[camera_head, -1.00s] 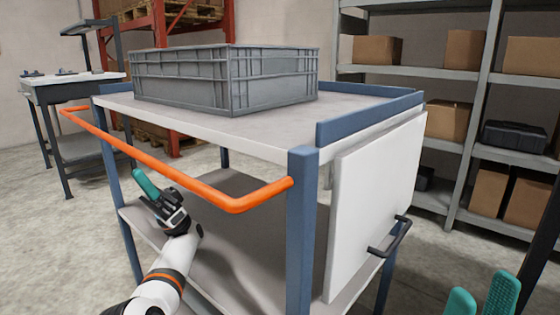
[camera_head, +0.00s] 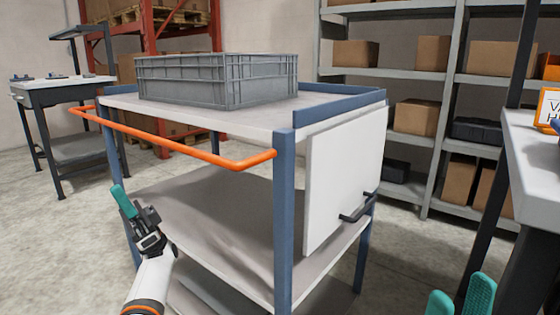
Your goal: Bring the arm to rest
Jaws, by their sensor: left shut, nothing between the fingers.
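My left gripper (camera_head: 124,202) has teal fingers and is at the end of my white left arm (camera_head: 151,277). It is shut and empty, in front of the cart's left side, below the orange handle (camera_head: 187,147). My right gripper (camera_head: 461,297) shows only its two teal fingertips at the bottom right edge. The fingertips stand apart with a gap between them. The rest of my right arm is out of view.
A blue-framed cart (camera_head: 284,222) stands close ahead, with a grey crate (camera_head: 217,80) on top and a white side panel (camera_head: 343,182). A table (camera_head: 533,165) is at the right. Shelving (camera_head: 398,73) with boxes and a workbench (camera_head: 63,83) stand behind. Open floor shows at the left.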

